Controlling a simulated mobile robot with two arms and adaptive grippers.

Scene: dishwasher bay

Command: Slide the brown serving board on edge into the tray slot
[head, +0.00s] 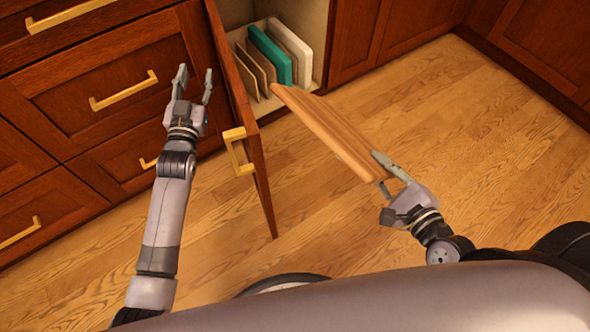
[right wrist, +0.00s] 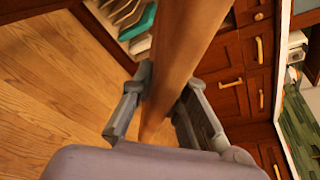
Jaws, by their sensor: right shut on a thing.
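The brown serving board (head: 325,132) is held in the air in front of the open cabinet, tilted, its far end towards the cabinet opening. My right gripper (head: 383,173) is shut on its near end; in the right wrist view the board (right wrist: 188,45) stands between the two fingers (right wrist: 165,105). The slotted tray (head: 262,105) is inside the cabinet and holds several upright boards, among them a teal one (head: 270,58) and a white one (head: 293,48). The brown board's far end is near the tray's front right. My left gripper (head: 193,87) is open and empty beside the cabinet door.
The open cabinet door (head: 250,155) with a brass handle (head: 236,150) stands between my left gripper and the board. Closed drawers (head: 110,90) fill the left side. The wooden floor (head: 470,130) to the right is clear.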

